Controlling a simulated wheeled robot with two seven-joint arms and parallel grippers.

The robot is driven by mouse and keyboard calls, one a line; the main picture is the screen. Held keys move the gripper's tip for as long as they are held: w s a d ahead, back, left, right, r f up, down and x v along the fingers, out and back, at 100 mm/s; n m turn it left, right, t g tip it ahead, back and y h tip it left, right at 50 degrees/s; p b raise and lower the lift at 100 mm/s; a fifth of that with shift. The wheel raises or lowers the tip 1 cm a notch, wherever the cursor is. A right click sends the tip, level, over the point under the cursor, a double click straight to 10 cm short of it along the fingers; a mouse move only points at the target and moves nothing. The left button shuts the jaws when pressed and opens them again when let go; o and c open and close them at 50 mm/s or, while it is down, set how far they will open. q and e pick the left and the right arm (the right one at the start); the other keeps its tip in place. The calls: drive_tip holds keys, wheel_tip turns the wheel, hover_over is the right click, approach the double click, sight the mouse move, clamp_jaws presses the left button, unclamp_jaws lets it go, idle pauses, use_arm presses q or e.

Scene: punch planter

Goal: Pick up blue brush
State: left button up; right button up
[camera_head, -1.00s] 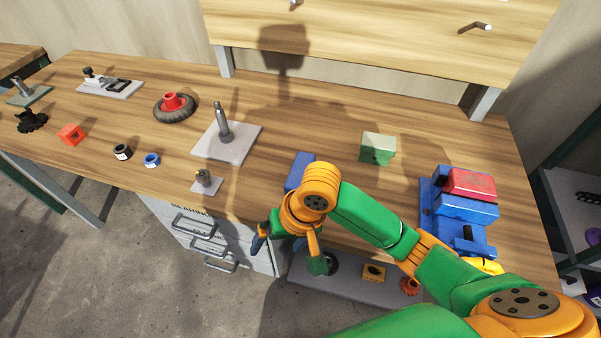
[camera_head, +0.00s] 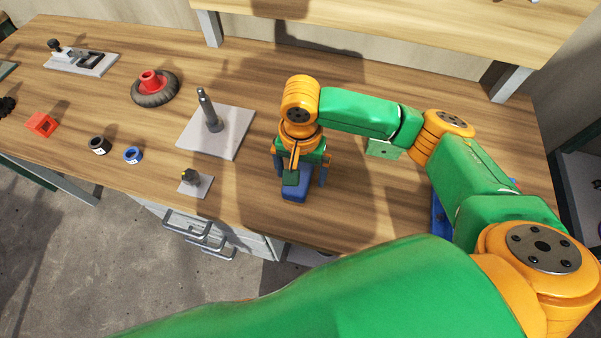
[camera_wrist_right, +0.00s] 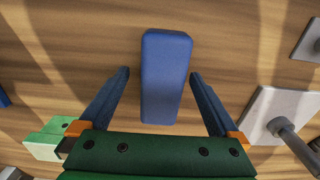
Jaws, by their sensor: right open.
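The blue brush (camera_head: 297,192) looks like a plain blue block lying on the wooden workbench. In the head view it sits under my right gripper (camera_head: 306,180), which partly hides it. In the right wrist view the brush (camera_wrist_right: 165,75) lies upright in the picture, between and beyond the two fingers of my right gripper (camera_wrist_right: 160,78). The fingers are open, with a gap on each side of the brush, and nothing is held. My left gripper is not in view.
A grey plate with an upright pin (camera_head: 232,140) stands left of the brush. A small plate with a knob (camera_head: 202,188) is nearer the front edge. A pale green block (camera_head: 384,150) is partly behind my right arm. A wheel (camera_head: 155,92) and blue ring (camera_head: 133,155) lie farther left.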

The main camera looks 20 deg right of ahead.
drive_tip(key=shift+w+d+f, duration=0.15)
drive_tip(key=shift+w+f, duration=0.15)
drive_tip(key=shift+w, duration=0.15)
drive_tip(key=shift+c, duration=1.3)
drive_tip(key=shift+s+r, duration=0.15)
drive_tip(key=shift+s, duration=0.1)
drive_tip(key=c, duration=1.1)
clamp_jaws()
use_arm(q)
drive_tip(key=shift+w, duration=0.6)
use_arm(e)
drive_tip(key=shift+w, duration=0.15)
